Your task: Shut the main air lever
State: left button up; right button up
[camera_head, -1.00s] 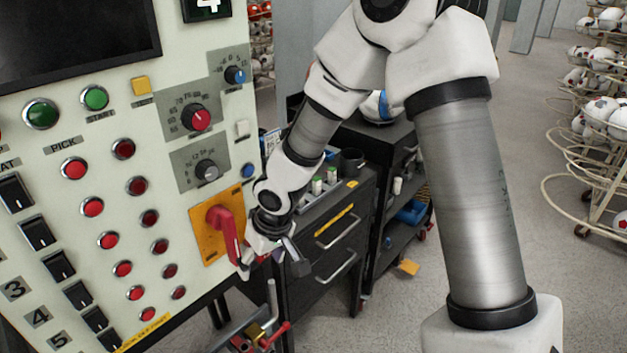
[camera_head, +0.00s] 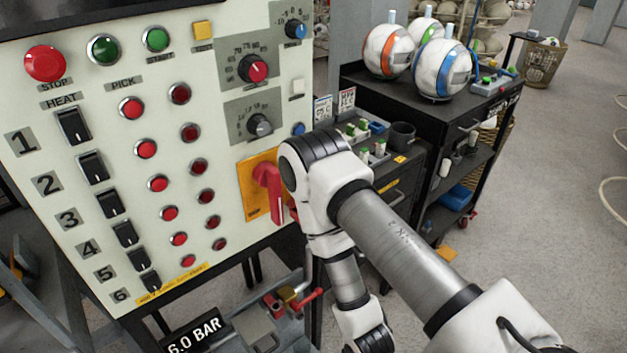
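A small red lever (camera_head: 308,300) sits on a brass-coloured valve body (camera_head: 288,294) below the control panel. Its handle points to the right and slightly up. I take it for the main air lever, but no label on it is readable. A larger red rotary handle (camera_head: 269,188) sits on a yellow plate on the panel and points down. My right arm comes in from the right, bends in front of the panel's right edge and runs down past the right of the small lever. Its gripper is below the picture edge. My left gripper is not in view.
The panel (camera_head: 225,160) with buttons and switches fills the left. A "6.0 BAR" display (camera_head: 195,338) is at the bottom. A dark cart (camera_head: 390,95) bearing several balls stands behind my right arm.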

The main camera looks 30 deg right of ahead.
aim_at(296, 307)
jog(key=l+z, duration=0.1)
jog(key=z, duration=0.3)
jog(key=k+l+z, duration=0.1)
jog(key=z, duration=0.3)
jog(key=l, duration=0.1)
